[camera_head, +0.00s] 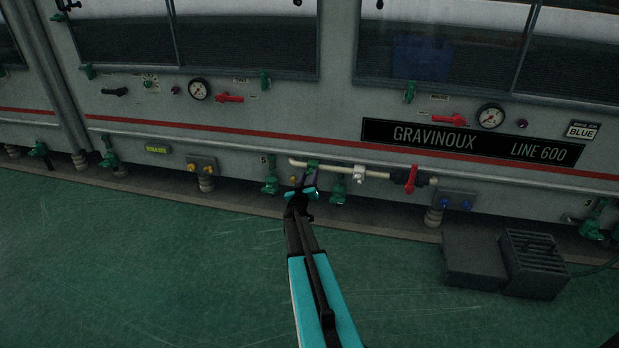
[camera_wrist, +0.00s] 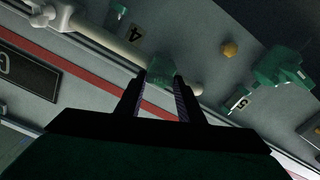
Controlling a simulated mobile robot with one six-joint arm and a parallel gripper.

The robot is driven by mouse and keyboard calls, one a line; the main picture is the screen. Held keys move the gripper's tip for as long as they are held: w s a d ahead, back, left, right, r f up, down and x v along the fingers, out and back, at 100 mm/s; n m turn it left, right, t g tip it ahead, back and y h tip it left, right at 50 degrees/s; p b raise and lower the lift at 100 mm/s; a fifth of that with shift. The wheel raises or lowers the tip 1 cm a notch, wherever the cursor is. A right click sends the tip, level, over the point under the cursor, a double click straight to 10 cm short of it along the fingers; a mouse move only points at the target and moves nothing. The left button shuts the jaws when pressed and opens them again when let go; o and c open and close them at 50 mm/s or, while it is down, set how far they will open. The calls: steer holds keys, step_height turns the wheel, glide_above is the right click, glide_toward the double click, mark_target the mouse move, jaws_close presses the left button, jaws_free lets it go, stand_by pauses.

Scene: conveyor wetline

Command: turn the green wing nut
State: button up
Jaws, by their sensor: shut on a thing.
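The green wing nut (camera_wrist: 161,69) shows in the wrist view between the tips of my gripper (camera_wrist: 160,88), partly hidden by the fingers. My gripper is shut on it. In the head view the green wing nut (camera_head: 313,164) sits on the pale pipe (camera_head: 335,171) low on the machine front. My gripper (camera_head: 301,188) reaches up to it from below, and its fingertips are hard to make out there. The pale pipe also runs past the fingers in the wrist view (camera_wrist: 108,42).
Green valves stand close by, one left (camera_head: 270,181) near label 5 and one right (camera_head: 338,190). A red lever (camera_head: 411,179) is farther right on the pipe. Grey boxes (camera_head: 533,262) stand on the floor at right. The green floor at left is clear.

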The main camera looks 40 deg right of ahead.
steer(key=shift+a+m, duration=0.15)
steer(key=shift+m, duration=0.15)
steer(key=m+p, duration=0.2)
steer(key=m, duration=0.1)
steer(key=shift+a+m, duration=0.1)
steer(key=shift+m, duration=0.2)
steer(key=shift+w+a+f+m+b, duration=0.1)
steer(key=shift+m+b, duration=0.25)
steer(key=shift+m, duration=2.7)
steer(key=shift+w+m+b, duration=0.1)
steer(key=shift+m+b, duration=0.2)
steer(key=shift+m, duration=2.75)
steer(key=o, duration=1)
steer(key=shift+o, duration=0.3)
steer(key=shift+s, duration=0.1)
